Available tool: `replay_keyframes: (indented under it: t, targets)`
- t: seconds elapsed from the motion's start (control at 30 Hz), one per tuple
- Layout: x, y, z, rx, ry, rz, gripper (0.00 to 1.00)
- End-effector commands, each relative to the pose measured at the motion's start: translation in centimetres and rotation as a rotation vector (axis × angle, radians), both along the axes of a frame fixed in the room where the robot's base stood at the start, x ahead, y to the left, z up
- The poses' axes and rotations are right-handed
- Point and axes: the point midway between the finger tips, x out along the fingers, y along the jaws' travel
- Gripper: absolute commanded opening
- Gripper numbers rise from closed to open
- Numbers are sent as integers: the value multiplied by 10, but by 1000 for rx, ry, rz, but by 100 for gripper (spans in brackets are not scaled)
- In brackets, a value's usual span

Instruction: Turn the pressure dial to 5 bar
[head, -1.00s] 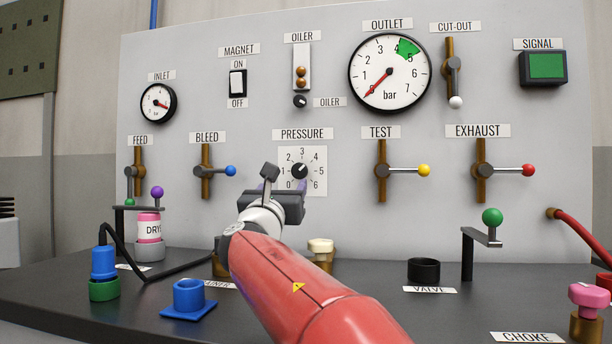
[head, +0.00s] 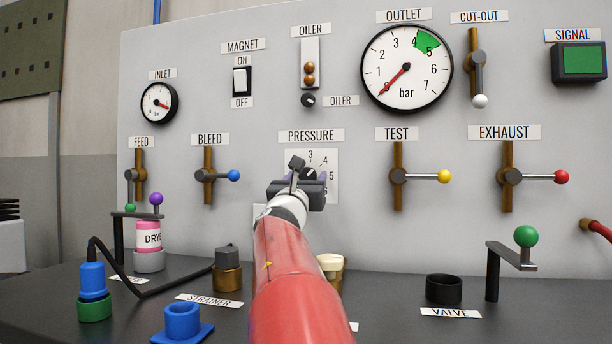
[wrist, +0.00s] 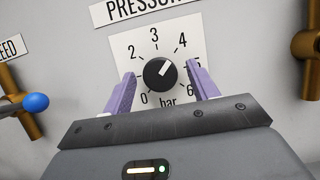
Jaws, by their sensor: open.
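The pressure dial is a black round knob (wrist: 160,73) on a white scale plate (wrist: 130,50) marked 0 to 6 bar. Its white mark points up and right, about at the 4. My gripper (wrist: 161,71) is open, with one purple finger on each side of the knob in the wrist view. I cannot tell whether either finger touches it. In the head view my gripper (head: 298,182) covers the lower left of the scale plate (head: 331,190), and the knob (head: 310,173) is partly hidden. The OUTLET gauge (head: 425,85) has its red needle near 0, with a green band around 4 to 5.
The BLEED lever (head: 208,176) with a blue ball is left of the dial, and the TEST lever (head: 398,178) with a yellow ball is right. The OILER knob (head: 308,100) is above. A capped brass fitting (head: 228,274) and a black ring (head: 443,289) stand on the bench below.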

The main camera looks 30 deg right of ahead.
Motion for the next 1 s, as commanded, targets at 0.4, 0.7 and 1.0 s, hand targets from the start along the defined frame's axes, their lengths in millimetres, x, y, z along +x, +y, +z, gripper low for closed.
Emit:
replay_keyframes:
  t: [0.4, 0.7, 1.0]
  targets:
    - [2, -3, 1, 0, 1, 1, 48]
    - [2, -3, 1, 1, 1, 0, 15]
    - [2, -3, 1, 38, -44, -1, 15]
